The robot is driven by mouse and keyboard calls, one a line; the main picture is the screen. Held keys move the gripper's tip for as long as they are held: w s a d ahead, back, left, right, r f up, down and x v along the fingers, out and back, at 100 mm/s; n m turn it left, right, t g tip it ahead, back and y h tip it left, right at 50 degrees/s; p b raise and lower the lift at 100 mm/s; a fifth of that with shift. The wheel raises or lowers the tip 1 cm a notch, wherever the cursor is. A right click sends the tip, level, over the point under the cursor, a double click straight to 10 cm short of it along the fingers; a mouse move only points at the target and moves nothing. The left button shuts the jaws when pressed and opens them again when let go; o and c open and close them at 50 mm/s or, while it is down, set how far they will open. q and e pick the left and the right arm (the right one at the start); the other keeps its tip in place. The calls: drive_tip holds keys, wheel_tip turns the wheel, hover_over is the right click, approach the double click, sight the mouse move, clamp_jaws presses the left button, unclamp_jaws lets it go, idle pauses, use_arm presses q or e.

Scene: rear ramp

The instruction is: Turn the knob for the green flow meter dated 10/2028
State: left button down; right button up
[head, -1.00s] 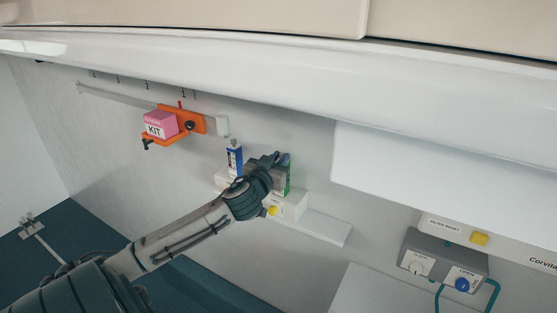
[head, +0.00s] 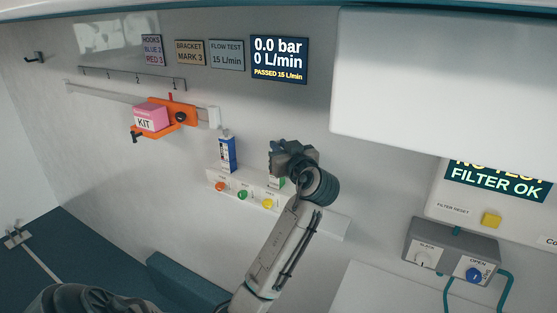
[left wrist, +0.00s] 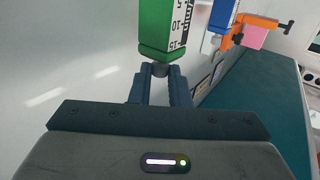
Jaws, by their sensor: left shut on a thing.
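The green flow meter with a white scale shows large at the top of the left wrist view (left wrist: 158,25). In the head view it is mostly hidden behind my left gripper (head: 280,158); only a little of its lower part (head: 277,182) shows. In the left wrist view my left gripper (left wrist: 160,85) is shut on the small grey knob (left wrist: 160,70) at the end of the green meter. A blue flow meter (head: 227,153) stands to the left. No 10/2028 date is readable. The display (head: 279,60) reads 0.0 bar, 0 L/min, passed 15 L/min. My right gripper is not in view.
A white wall unit (head: 232,184) below the meters has red, green and yellow buttons. An orange bracket (head: 182,116) holds a pink kit box (head: 151,118) on a rail. A sign (head: 227,55) reads flow test 15 L/min. A white cabinet (head: 432,80) overhangs on the right.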

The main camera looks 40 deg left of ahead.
use_arm(q)
drive_tip(key=n+g+b, duration=0.1)
drive_tip(key=n+g+y+b, duration=0.1)
drive_tip(key=g, duration=0.1)
drive_tip(key=n+g+b, duration=0.1)
drive_tip(key=b, duration=0.1)
drive_tip(key=shift+w+d, duration=0.1)
drive_tip(key=shift+w, duration=0.2)
drive_tip(key=shift+g+y, duration=0.3)
drive_tip(key=c, duration=1.3)
unclamp_jaws()
drive_tip(key=shift+c, duration=0.2)
drive_tip(key=shift+d+f, duration=0.1)
drive_tip(key=s+d+b, duration=0.2)
drive_tip(key=d+b, duration=0.2)
drive_tip(key=d, duration=0.6)
drive_tip(key=shift+d, duration=0.2)
